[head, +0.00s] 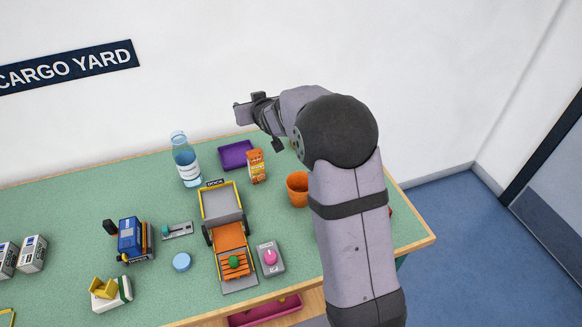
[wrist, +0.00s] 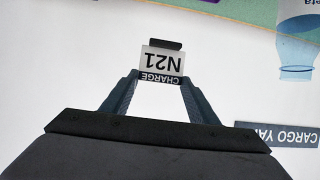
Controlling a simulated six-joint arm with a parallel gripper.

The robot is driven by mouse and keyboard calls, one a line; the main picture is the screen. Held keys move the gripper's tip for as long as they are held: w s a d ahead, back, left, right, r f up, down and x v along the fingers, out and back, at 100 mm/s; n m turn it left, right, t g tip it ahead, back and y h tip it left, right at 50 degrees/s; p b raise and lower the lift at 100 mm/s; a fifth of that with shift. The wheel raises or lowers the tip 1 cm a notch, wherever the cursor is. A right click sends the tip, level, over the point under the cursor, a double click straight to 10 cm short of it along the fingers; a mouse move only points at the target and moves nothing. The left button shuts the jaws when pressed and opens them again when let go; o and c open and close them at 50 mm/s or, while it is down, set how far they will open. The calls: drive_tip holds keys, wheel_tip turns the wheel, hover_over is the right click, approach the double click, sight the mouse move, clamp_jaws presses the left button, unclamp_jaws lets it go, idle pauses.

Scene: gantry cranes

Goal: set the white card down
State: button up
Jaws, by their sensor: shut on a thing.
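The white card (wrist: 162,62) shows in the wrist view, upside down, with "N21" and "CHARGE" in print and a dark piece at its top edge. My gripper (wrist: 160,78) is shut on it, one finger at each side. In the head view my gripper (head: 258,116) is held up in front of the white wall, above the far edge of the table. I cannot make out the card in the head view.
Bare table lies left of the bottle.

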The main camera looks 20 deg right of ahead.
drive_tip(key=s+d+f, duration=0.7)
drive_tip(key=d, duration=0.3)
drive_tip(key=shift+d+f, duration=0.1)
drive_tip(key=shift+f, duration=4.75)
drive_tip(key=shift+f+b, duration=0.2)
drive_tip(key=shift+b, duration=0.1)
drive_tip(key=o, duration=1)
drive_tip(key=shift+o, duration=0.2)
drive_tip(key=shift+r, duration=0.15)
